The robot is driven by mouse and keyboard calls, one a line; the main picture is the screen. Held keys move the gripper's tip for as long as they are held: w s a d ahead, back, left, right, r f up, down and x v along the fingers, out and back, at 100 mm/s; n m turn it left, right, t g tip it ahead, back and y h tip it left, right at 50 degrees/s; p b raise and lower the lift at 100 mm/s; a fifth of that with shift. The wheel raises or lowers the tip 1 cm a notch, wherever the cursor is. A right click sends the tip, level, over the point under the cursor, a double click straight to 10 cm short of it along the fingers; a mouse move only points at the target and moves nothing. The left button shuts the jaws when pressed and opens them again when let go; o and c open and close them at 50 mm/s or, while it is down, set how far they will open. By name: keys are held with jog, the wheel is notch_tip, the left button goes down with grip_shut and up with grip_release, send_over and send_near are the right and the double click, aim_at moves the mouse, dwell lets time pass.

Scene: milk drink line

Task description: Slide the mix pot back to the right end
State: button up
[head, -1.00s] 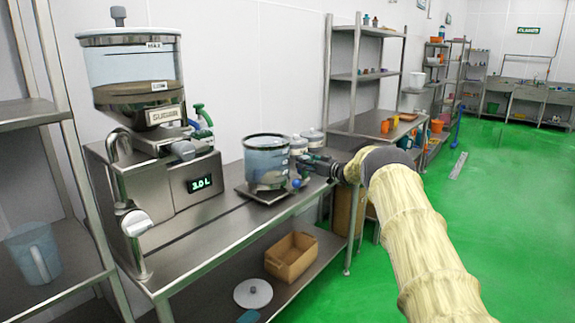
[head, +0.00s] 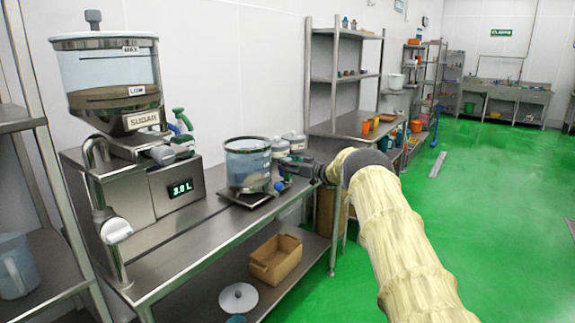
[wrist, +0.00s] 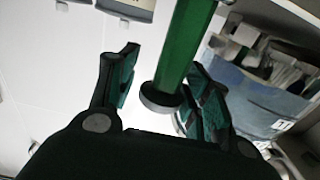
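The mix pot (head: 248,168), clear with a bluish upper part, stands upright on a dark flat plate (head: 238,198) on the steel bench. My gripper (head: 290,166) is at the pot's right side in the head view; its fingers are too small there to tell contact. In the wrist view my gripper (wrist: 165,90) has its two fingers wide apart. A green bar with a grey round end (wrist: 185,50) shows between them, closer to the right finger. A blurred bluish vessel with a white label (wrist: 250,95) is at the right; I cannot tell if it is the pot.
A sugar dispenser (head: 110,85) stands on a steel base reading 3.0 L at the bench's left. Lidded canisters (head: 293,142) stand behind the pot. A brown box (head: 275,262) and a lid (head: 238,298) are on the lower shelf.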

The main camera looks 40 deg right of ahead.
jog(key=shift+s+d, duration=0.1)
jog(key=v, duration=1.1)
jog(key=shift+s, duration=0.4)
jog(key=shift+f, duration=0.1)
